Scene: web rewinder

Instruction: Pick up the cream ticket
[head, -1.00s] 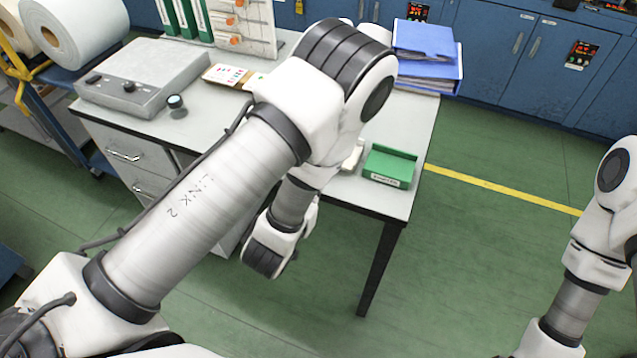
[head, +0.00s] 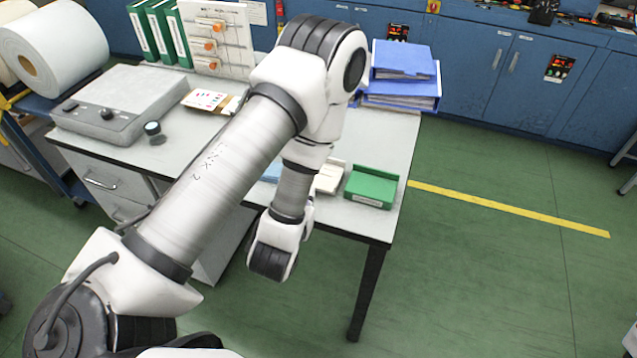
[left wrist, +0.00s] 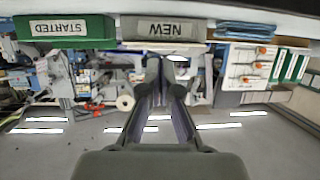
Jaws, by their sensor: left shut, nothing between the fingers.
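I cannot make out the cream ticket in either view. A cream tray (head: 328,179) stands on the table, partly hidden by my left arm; the tray marked NEW (left wrist: 162,29) shows upside down in the left wrist view. A green tray (head: 370,189) is beside it; its label reads STARTED in the left wrist view (left wrist: 64,27). My left gripper (left wrist: 166,72) is shut and empty, its fingers pointing towards the tray fronts, apart from them. In the head view its fingers are hidden behind my wrist. My right gripper is not in view.
The grey table (head: 385,140) also holds a grey device with knobs (head: 115,103), blue folders (head: 402,75) and a card with coloured marks (head: 208,99). Green floor is free right of the table.

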